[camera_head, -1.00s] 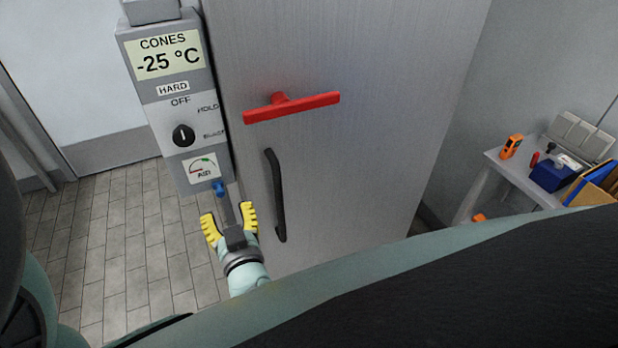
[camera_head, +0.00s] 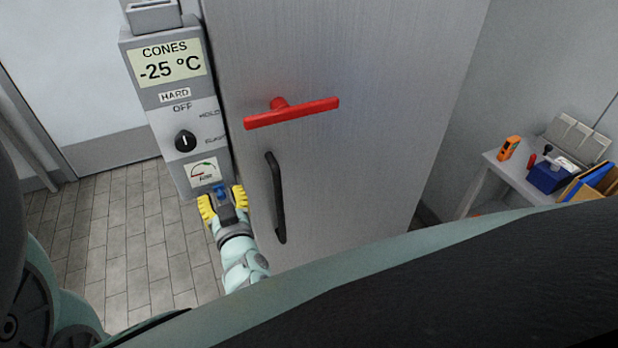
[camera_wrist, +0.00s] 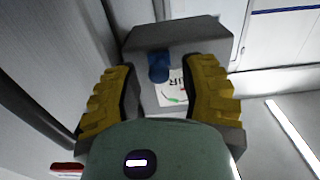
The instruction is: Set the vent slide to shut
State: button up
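The vent slide's small blue knob (camera_head: 220,190) sits under the AIR gauge (camera_head: 204,172) at the bottom of the grey control panel. In the wrist view the blue knob (camera_wrist: 159,67) lies between my two yellow fingers, with clear space on both sides. My gripper (camera_head: 222,199) is open just below and in front of the panel's lower end. In the wrist view my gripper (camera_wrist: 163,92) has its fingers spread wide, apart from the knob. Part of the gauge label shows behind the knob. I cannot read the slide's position.
The panel carries a display (camera_head: 168,63) reading -25 °C and a black dial (camera_head: 185,140). Right beside it is a tall steel door with a red handle (camera_head: 292,113) and a black pull (camera_head: 276,197). A side table (camera_head: 497,178) with tools stands far right.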

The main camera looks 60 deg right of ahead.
grip_shut()
dwell(0.5)
jog(key=shift+s+d, duration=0.35)
jog(key=shift+d, duration=0.2)
jog(key=shift+s+d, duration=0.3)
jog(key=shift+d, duration=0.2)
jog(key=shift+r, duration=0.1)
jog(key=shift+o, duration=0.8)
grip_release()
jog(key=shift+d, duration=0.1)
jog(key=shift+s, duration=0.1)
